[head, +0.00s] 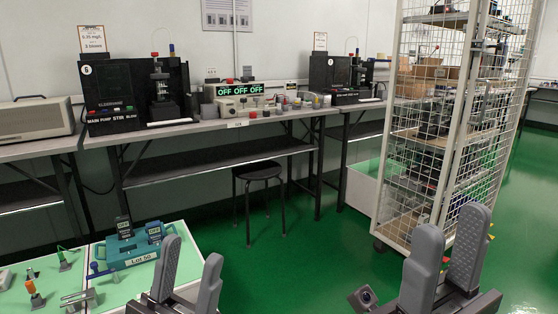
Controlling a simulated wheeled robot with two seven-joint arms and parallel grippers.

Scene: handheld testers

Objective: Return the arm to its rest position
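My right gripper (450,226) is at the lower right, in front of the wire cage shelf. Its two grey fingers are also apart and nothing shows between them. A teal holder (136,257) marked with a lot label stands on the table, left of my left gripper. One dark handheld tester (124,228) and a second tester (155,232) stand upright at it. Both grippers are clear of them.
The light table (105,293) also bears a green-tipped tool (64,259), an orange-tipped tool (35,295) and metal bars (77,300). A long bench (230,126) with instruments runs along the wall, with a black stool (259,172) before it. Green floor (300,260) lies open between my grippers.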

